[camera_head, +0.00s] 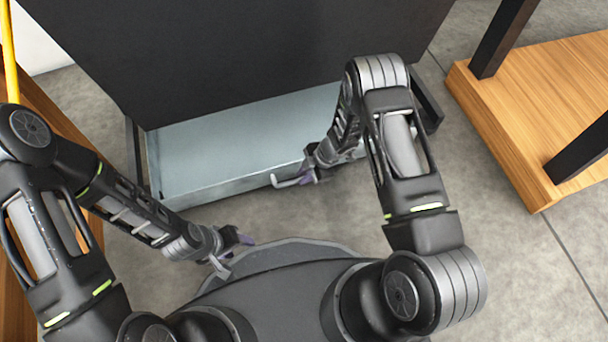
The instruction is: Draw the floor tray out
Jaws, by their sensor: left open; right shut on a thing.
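The floor tray (225,153) is a shallow pale metal tray low at the floor, under a large dark cabinet. Its front part shows beyond the cabinet's lower edge; the rest is hidden underneath. My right gripper (297,180) is at the tray's front edge, right of the middle, shut on the tray's front; the arm partly hides the exact contact. My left gripper (232,254) is open and empty, in front of the tray and apart from it, close to my base.
The dark cabinet (200,45) stands over the tray. A wooden platform (545,100) with black posts is at the right. Wooden boards and a yellow pole (8,50) are at the left edge. Grey floor (520,270) is clear at the lower right.

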